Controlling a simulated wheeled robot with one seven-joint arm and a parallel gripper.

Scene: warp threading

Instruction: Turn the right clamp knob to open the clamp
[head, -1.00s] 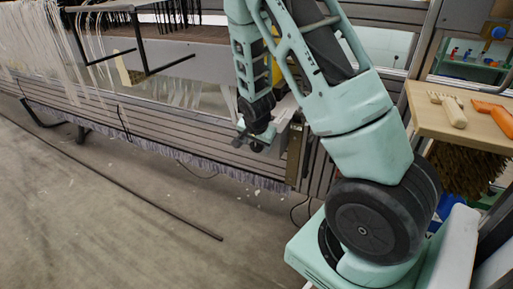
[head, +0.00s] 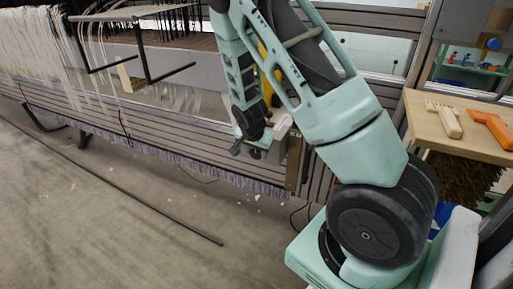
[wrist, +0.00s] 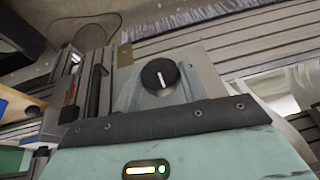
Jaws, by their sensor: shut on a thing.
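The black round clamp knob (wrist: 159,75) with a white pointer line shows in the middle of the wrist view. Its line is close to upright, tilted slightly. It sits on a grey clamp block (wrist: 203,72). My gripper (wrist: 158,90) is at the knob, with grey fingers on its left and right, shut on it. In the head view my gripper (head: 252,143) is at the front of the loom, beside a light grey box (head: 280,132). The finger contact is too small to make out there.
The loom's slatted beam (head: 160,135) runs across behind my gripper, with white warp threads (head: 60,50) at the left. A wooden shelf (head: 450,125) at the right holds a brush and an orange-handled tool. The floor (head: 100,220) in front is mostly clear.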

